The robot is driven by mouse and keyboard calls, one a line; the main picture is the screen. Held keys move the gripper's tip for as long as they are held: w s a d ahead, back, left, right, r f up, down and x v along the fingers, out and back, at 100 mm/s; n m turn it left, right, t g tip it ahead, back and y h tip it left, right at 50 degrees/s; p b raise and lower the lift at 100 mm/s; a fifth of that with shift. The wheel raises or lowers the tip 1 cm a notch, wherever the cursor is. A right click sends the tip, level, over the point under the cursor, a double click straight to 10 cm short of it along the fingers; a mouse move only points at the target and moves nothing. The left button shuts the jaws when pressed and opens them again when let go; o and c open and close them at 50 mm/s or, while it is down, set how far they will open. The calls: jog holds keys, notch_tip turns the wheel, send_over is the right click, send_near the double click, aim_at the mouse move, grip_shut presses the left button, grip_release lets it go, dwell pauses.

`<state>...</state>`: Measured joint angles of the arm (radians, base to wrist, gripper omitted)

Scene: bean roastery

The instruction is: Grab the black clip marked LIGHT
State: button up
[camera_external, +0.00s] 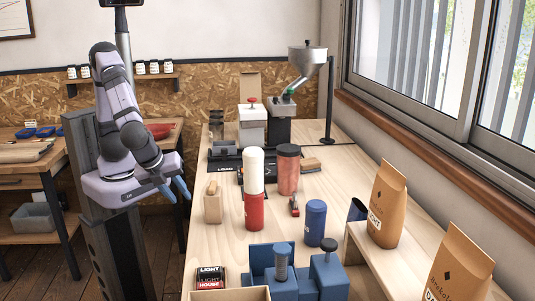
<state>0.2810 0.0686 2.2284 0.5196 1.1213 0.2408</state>
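A black piece with white lettering that reads LIGHT (209,272) lies at the table's near left edge. A piece reading HOUSE (209,284) with red on it is directly below it in the picture; I cannot tell whether either is a clip. A long black item (225,163) with small pale lettering lies farther back on the table; its lettering is too small to read surely. My gripper (175,190) hangs in the air left of the table, away from these things. Its two blue fingers are apart with nothing between them.
A beige block (213,203), a red and white cylinder (254,210), a reddish canister (288,172) and a blue canister (315,222) stand mid-table. Blue holders (272,262) are in front. Kraft bags (386,205) stand at the right, a grinder (307,60) at the back.

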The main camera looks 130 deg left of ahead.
jog(key=w+d+m+t+y+b, duration=0.25)
jog(key=w+m+t+y, duration=0.2)
jog(key=w+m, duration=0.5)
jog(key=r+m+t+y+b, duration=0.1)
jog(key=m+t, duration=0.7)
send_over(199, 270)
jog(key=f+v, duration=0.1)
jog(key=v, duration=0.3)
jog(key=shift+w+a+f, duration=0.15)
jog(key=shift+w+f, duration=0.05)
jog(key=shift+f, duration=1.1)
jog(key=shift+w+a+f, duration=0.15)
jog(key=shift+w+f, duration=0.05)
jog(key=shift+f, duration=1.1)
jog(key=shift+w+a+f, duration=0.1)
jog(key=shift+w+f, duration=0.1)
jog(key=shift+f, duration=1.1)
jog(key=shift+w+a+r+p, duration=0.1)
jog(key=shift+w+a+p, duration=0.25)
jog(key=shift+p, duration=0.25)
jog(key=shift+p+x, duration=0.7)
jog(key=shift+x, duration=1.4)
jog(key=shift+s+a, duration=0.1)
grip_shut()
